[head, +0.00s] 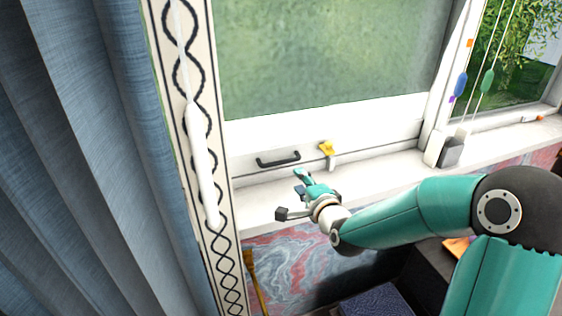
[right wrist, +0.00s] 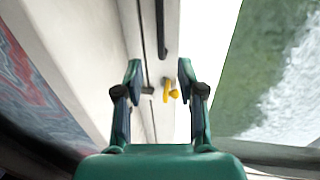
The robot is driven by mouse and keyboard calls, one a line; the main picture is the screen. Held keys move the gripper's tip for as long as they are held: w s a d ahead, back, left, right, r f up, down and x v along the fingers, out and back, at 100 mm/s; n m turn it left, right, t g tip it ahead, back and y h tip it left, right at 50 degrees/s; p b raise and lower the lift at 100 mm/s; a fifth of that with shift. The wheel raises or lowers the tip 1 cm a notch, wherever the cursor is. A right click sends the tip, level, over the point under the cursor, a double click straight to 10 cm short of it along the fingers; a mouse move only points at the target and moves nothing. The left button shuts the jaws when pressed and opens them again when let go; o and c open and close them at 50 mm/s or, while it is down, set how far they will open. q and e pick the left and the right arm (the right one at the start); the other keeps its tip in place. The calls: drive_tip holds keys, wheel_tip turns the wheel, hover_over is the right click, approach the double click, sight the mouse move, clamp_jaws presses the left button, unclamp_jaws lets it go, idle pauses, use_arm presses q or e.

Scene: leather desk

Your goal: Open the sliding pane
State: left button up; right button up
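The sliding pane (head: 330,60) is a large greenish glass in a white frame. It also shows at the right of the right wrist view (right wrist: 265,75). A black bar handle (head: 278,160) is on its lower rail, and shows at the top of the right wrist view (right wrist: 162,30). A yellow latch (head: 327,149) sits to the right of the handle; in the right wrist view it (right wrist: 170,91) appears between the fingers, beyond them. My right gripper (head: 300,181) is open and empty, in front of the sill, below the handle and latch. Its spread fingers (right wrist: 159,72) fill the wrist view. My left gripper is not in view.
A blue curtain (head: 85,150) hangs at the left beside a patterned strip (head: 222,250) with a white rod (head: 203,170). A white sill (head: 385,178) runs below the window.

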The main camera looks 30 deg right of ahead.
sight(281, 164)
drive_tip(key=p+x, duration=0.1)
drive_tip(key=x, duration=0.5)
drive_tip(key=p+x, duration=0.2)
drive_tip(key=x, duration=0.5)
drive_tip(key=shift+w+a+f, duration=0.15)
drive_tip(key=shift+w+a, duration=0.05)
drive_tip(key=shift+w, duration=0.1)
clamp_jaws()
